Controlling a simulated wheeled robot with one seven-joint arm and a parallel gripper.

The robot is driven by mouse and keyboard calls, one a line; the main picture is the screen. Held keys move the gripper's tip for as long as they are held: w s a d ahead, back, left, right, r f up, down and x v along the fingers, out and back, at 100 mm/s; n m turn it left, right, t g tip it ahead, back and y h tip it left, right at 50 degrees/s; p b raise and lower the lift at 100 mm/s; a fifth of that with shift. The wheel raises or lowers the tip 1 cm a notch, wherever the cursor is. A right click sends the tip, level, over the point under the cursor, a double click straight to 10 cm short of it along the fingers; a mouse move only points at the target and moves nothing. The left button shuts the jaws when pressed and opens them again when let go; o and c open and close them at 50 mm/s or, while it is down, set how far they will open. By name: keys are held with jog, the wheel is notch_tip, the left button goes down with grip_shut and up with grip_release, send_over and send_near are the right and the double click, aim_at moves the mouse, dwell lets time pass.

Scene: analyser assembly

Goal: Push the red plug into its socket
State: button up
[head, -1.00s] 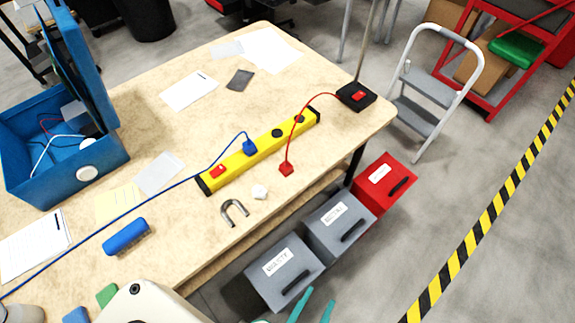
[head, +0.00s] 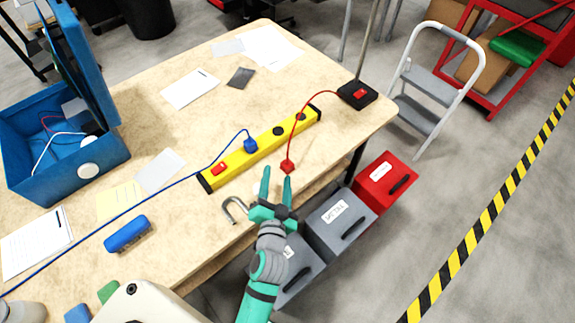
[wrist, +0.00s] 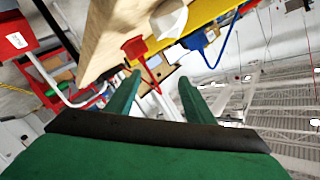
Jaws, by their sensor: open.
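The red plug (head: 287,166) lies on the table near its front edge, on a red cable that runs to a small black box at the back right. It also shows in the wrist view (wrist: 135,47). The yellow power strip (head: 232,164) lies behind it, with a blue plug (head: 250,146) in it, a red switch at its left end and dark round sockets (head: 278,131) toward its right end. My gripper (head: 276,183) is open and empty, with its fingertips just in front of the red plug, apart from it. In the wrist view my gripper (wrist: 157,88) has its green fingers spread.
A magnet (head: 235,210) lies left of my gripper. A blue brush (head: 127,234), papers and an open blue case (head: 60,165) are farther left. Grey bins (head: 340,223) and a red bin (head: 384,180) stand below the table's edge. The blue cable crosses the table.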

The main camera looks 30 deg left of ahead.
jog(key=w+a+r+n+g+y, duration=0.25)
jog(key=a+r+n+g, duration=0.3)
jog(key=a, duration=0.55)
jog(key=w+a+r+n+g+y, duration=0.1)
jog(key=a+r+n+g+y, duration=0.4)
jog(key=a, duration=0.6)
jog(key=d+f+n+g+h, duration=0.1)
jog(key=d+n+h, duration=0.1)
jog(key=d+h, duration=0.1)
jog(key=w+d+f+n+g+h, duration=0.1)
jog(key=d+f+n+h, duration=0.1)
jog(key=d+h, duration=0.1)
jog(key=d+f+n+g+h, duration=0.2)
jog(key=h, duration=0.2)
jog(key=shift+w+d, duration=0.35)
jog(key=shift+d, duration=0.05)
jog(key=w+d+r+h, duration=0.1)
jog(key=w+d+h, duration=0.3)
jog(key=d, duration=0.7)
jog(key=shift+h, duration=0.55)
jog(key=shift+w, duration=0.1)
send_over(286, 164)
jog(key=shift+f, duration=2.75)
